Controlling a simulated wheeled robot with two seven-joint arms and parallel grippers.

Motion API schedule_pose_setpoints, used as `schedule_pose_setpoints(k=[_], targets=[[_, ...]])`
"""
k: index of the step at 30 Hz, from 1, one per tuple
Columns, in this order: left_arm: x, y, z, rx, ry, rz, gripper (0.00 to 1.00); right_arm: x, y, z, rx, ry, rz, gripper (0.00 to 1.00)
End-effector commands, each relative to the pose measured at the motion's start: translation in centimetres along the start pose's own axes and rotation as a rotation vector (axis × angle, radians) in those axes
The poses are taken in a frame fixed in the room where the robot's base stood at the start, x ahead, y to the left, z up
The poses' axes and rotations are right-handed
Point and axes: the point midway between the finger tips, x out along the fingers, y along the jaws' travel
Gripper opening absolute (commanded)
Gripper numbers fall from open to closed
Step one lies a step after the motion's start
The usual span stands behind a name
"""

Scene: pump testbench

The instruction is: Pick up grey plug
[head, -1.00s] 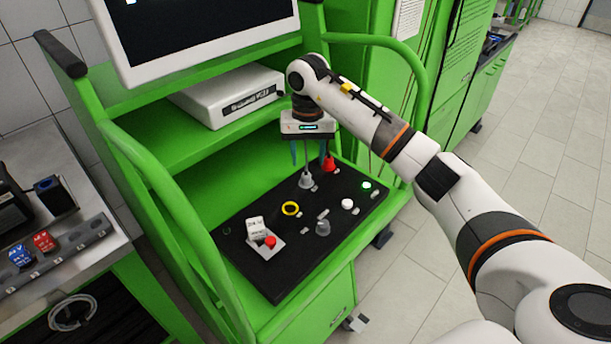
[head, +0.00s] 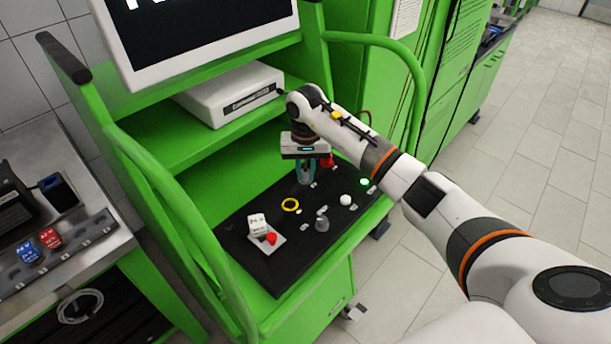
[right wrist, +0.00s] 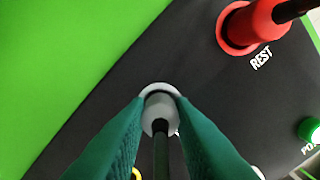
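The grey plug (head: 305,181) stands upright at the back of the black panel (head: 263,274). In the right wrist view the grey plug (right wrist: 158,104) has a black cable rising from its top. My right gripper (head: 306,176) points down over it. Its two teal fingers (right wrist: 160,112) lie close against both sides of the plug and appear shut on it. The fingers hide part of the plug, and I cannot tell whether it is off the panel. My left gripper is not in view.
A red plug (right wrist: 245,27) with a dark cable stands nearby at the "REST" label. A green light (head: 365,182), a white knob (head: 346,200), a yellow ring (head: 291,205) and a red button (head: 271,239) are on the panel. A green shelf with a white box (head: 231,97) is behind.

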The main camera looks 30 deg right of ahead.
Motion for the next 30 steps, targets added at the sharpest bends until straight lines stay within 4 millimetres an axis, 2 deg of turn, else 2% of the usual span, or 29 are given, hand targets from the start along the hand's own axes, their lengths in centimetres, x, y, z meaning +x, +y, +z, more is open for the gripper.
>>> schedule_pose_setpoints(k=[1,2,10,13,17,24,30], targets=[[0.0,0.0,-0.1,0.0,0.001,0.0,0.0,0.0,0.0,0.0,0.0,0.0,0.0,0.1],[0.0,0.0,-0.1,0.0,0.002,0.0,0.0,0.0,0.0,0.0,0.0,0.0,-0.001,0.05],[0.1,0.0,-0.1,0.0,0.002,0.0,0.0,-0.1,0.0,0.0,0.0,-0.001,0.0,0.05],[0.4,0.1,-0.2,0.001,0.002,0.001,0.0,-0.8,0.0,0.1,0.001,-0.004,0.001,0.05],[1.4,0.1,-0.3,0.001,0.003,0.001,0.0,-2.9,0.0,0.2,0.0,-0.007,0.0,0.05],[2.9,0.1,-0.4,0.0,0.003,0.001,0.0,-7.7,0.0,0.1,0.0,-0.005,0.0,0.05],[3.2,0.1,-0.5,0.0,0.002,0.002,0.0,-9.8,0.0,0.1,0.002,-0.002,0.0,0.05]])
